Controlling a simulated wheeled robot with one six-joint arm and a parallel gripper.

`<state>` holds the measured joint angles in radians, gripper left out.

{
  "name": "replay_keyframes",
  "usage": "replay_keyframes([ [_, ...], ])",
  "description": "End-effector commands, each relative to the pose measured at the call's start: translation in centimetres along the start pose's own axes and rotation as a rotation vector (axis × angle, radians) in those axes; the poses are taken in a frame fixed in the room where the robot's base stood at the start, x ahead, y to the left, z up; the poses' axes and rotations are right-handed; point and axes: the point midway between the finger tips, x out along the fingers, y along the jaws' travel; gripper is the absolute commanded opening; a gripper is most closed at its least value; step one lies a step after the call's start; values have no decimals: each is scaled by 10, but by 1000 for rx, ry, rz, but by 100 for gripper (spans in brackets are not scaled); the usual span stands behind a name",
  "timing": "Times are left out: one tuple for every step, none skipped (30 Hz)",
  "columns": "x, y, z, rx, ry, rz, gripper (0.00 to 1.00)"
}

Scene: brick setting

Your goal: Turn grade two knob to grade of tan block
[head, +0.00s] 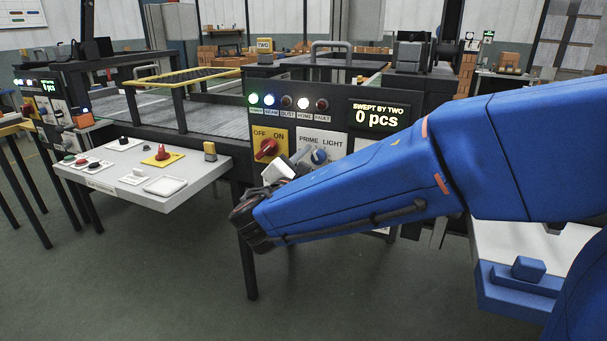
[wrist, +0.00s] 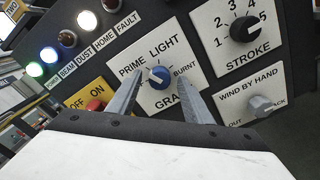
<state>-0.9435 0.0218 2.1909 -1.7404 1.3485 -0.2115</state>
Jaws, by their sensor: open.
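In the head view, the knob (head: 320,156) shows beside my gripper (head: 303,158) on the front of machine two. I cannot pick out the tan block for certain; a small yellowish block (head: 210,148) stands on the white shelf at the left.
A red switch (head: 267,148) is left of the grade plate. The stroke knob (wrist: 246,27) and wind-by-hand knob (wrist: 261,103) are to its right. A counter display (head: 380,115) reads 0 pcs. Open floor lies in front.

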Motion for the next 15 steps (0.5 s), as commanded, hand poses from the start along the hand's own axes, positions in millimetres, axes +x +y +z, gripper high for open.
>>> replay_keyframes([
  [-4, 1, 0, 0, 1, 2, 46],
  [-7, 1, 0, 0, 1, 2, 46],
  [-11, 1, 0, 1, 1, 3, 46],
  [-15, 1, 0, 1, 1, 3, 46],
  [-19, 1, 0, 1, 2, 3, 46],
  [-25, 1, 0, 1, 3, 3, 46],
  [-29, 1, 0, 1, 2, 3, 46],
  [-34, 1, 0, 1, 2, 3, 46],
  [-40, 1, -1, 0, 3, 4, 46],
  [-45, 1, -1, 0, 2, 3, 46],
  [-49, 1, -1, 0, 2, 3, 46],
  [-56, 1, -1, -1, 3, 3, 46],
  [-60, 1, -1, -1, 3, 3, 46],
  [-64, 1, -1, -1, 2, 3, 46],
  [-71, 1, -1, -1, 2, 3, 46],
])
